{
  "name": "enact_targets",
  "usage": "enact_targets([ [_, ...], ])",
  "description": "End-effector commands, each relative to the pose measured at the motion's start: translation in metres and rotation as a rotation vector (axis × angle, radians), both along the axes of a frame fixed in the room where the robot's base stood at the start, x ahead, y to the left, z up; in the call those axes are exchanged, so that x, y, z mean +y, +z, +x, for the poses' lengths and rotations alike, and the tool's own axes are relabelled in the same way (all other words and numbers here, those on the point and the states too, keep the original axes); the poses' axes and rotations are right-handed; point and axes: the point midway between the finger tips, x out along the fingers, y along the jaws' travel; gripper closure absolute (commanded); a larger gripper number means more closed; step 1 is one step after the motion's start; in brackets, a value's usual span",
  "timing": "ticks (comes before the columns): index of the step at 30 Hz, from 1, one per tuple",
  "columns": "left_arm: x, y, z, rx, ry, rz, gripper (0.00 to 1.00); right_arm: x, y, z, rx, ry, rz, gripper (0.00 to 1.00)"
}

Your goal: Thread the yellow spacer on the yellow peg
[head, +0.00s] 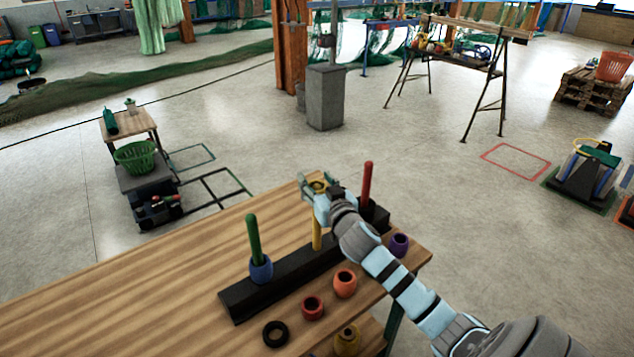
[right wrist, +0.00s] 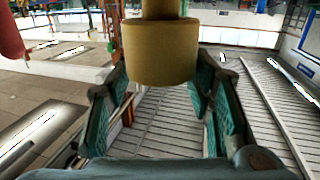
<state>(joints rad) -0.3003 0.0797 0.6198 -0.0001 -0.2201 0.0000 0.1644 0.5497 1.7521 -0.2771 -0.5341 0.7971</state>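The yellow spacer (head: 318,186) is between the fingers of my right gripper (head: 320,191), at the top of the yellow peg (head: 316,232). The right wrist view shows the spacer (right wrist: 160,54) between the teal finger pads (right wrist: 163,75), which close on its two sides. A narrower yellow cylinder, seemingly the peg (right wrist: 160,8), meets the spacer there and lines up with it. The gripper hides the peg's tip in the head view, so I cannot tell how far the spacer is around it. My left gripper is out of view.
The dark peg base (head: 285,280) also bears a green peg (head: 254,238) with a blue spacer (head: 261,269) and a red peg (head: 367,183). Red (head: 312,307), orange (head: 345,283), purple (head: 399,245), black (head: 275,333) and amber (head: 347,341) pieces lie in front.

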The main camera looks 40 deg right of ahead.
Motion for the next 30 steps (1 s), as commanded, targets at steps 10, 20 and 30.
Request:
enact_targets([
  [10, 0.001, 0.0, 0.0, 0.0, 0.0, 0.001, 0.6, 0.0, 0.0, 0.0, 0.0, 0.0, 0.0, 0.34],
  [20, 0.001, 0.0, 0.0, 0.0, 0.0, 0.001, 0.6, 0.017, 0.002, -0.055, 0.005, 0.003, -0.006, 0.34],
  [30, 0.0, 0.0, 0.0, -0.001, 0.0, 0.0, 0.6, 0.034, 0.006, -0.114, 0.001, 0.001, -0.002, 0.34],
])
